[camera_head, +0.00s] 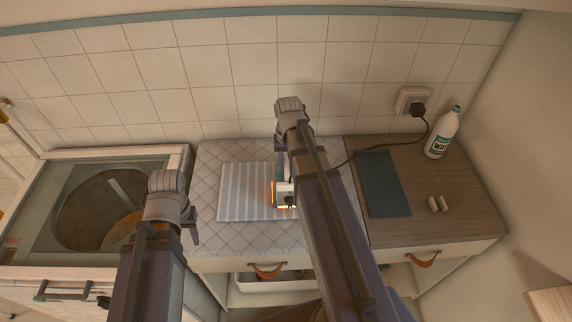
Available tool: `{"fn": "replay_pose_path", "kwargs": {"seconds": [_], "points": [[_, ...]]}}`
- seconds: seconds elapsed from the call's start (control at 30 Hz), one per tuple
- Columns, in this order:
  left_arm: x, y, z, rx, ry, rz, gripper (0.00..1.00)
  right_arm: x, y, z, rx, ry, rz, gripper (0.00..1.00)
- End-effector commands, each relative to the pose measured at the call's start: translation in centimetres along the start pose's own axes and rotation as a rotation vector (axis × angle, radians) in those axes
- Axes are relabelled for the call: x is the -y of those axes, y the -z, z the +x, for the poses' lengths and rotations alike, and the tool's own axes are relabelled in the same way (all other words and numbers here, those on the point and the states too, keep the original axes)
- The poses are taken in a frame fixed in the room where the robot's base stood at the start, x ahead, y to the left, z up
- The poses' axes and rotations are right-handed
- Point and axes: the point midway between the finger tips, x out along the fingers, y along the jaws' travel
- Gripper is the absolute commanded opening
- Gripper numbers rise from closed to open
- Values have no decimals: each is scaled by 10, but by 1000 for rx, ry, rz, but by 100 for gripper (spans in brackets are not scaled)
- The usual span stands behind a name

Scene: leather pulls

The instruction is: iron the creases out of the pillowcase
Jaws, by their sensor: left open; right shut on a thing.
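The pillowcase (243,193), striped blue and white, lies flat on the quilted grey ironing surface (208,165). Creases in it are too small to tell. The iron (285,200), pale with an orange glow at its edges, is at the pillowcase's right end, partly hidden by my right arm. My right gripper (283,175) is shut on the iron; its fingers are mostly hidden by the arm. Whether the iron touches the cloth I cannot tell. My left gripper (191,226) is open and empty, left of the pillowcase near the washer's front right corner.
A black cord runs from the wall socket (413,101) behind my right arm. A top-loading washer (178,160) stands at left.

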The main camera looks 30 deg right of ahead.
Motion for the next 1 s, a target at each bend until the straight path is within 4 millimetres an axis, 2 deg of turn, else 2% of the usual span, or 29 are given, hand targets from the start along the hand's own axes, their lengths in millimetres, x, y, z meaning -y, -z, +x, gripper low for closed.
{"fn": "replay_pose_path", "kwargs": {"seconds": [0.17, 0.8, 1.0], "points": [[0, 0, -3, 0, 0, 0, 46, -2, 0, -3, 0, -4, 1, 0], [5, -3, -53, 0, 0, 0, 46, 0, 0, -54, 0, -2, 0, 0], [6, -4, -61, 0, 0, 0, 46, 0, 0, -61, 0, -1, 0, 0]]}}
